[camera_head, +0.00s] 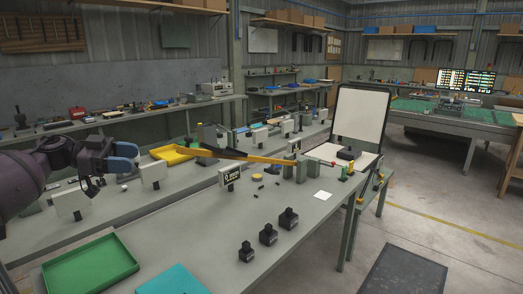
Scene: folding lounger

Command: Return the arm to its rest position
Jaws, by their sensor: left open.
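My left arm (28,180) comes in from the left edge of the head view. My left gripper (92,185) is open and empty above the left side of the grey workbench (215,232). Its fingers are small and partly dark in the picture. A blue part (123,151) shows at the wrist end of the arm. My right gripper is not in view.
A green tray (90,265) and a teal tray (172,282) lie at the near left. Several black weights (268,234) stand on the bench. A long yellow beam (235,153) and a yellow tray (173,153) lie beyond. A white panel (360,112) stands at right.

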